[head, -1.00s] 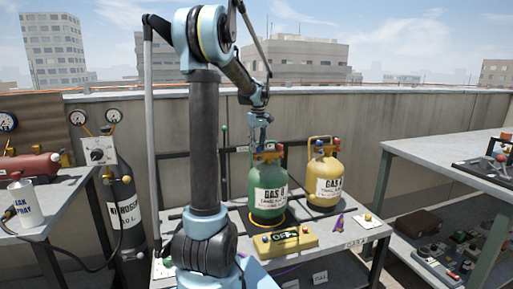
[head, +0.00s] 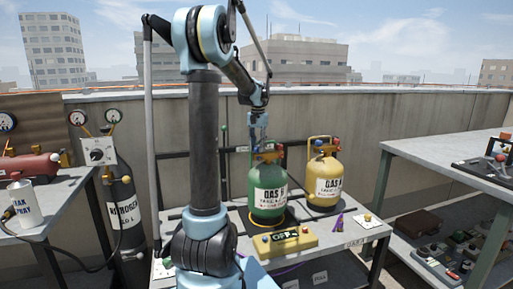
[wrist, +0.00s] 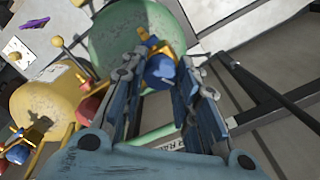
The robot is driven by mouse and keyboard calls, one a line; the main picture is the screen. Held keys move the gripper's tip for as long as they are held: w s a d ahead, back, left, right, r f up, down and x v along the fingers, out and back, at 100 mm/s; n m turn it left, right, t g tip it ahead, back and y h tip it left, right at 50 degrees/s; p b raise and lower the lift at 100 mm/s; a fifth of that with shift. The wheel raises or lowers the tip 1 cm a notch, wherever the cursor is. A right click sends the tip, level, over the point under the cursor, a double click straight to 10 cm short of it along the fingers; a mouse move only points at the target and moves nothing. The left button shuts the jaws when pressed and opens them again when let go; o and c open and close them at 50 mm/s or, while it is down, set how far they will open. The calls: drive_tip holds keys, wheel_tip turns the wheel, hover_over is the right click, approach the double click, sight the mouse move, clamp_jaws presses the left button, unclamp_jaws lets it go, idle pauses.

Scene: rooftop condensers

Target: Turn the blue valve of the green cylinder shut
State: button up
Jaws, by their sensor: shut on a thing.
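The green cylinder (head: 268,183) stands upright on the grey bench, with a white label and a yellow collar at its top. In the wrist view its green shoulder (wrist: 112,38) lies beyond my fingers. Its blue valve (wrist: 160,70) shows between my fingertips, beside a yellow fitting. My gripper (wrist: 162,80) is shut on the blue valve; the fingers hide its sides. In the head view my gripper (head: 261,137) reaches down onto the cylinder's top from above, and the valve is mostly hidden there.
A yellow cylinder (head: 325,182) with red and blue knobs stands close to the right. A yellow box (head: 286,241) lies in front of the green cylinder. A dark rail (head: 175,154) runs behind the bench. A nitrogen bottle (head: 124,215) stands at the left.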

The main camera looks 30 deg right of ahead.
sight(257, 147)
drive_tip(key=m, duration=0.5)
drive_tip(key=shift+a+m, duration=0.1)
drive_tip(key=shift+m, duration=0.2)
idle(0.5)
drive_tip(key=o, duration=1.1)
drive_tip(key=shift+c, duration=0.2)
drive_tip(key=shift+r, duration=0.1)
wheel_tip(257, 147, up, 12)
drive_tip(key=shift+w, duration=0.1)
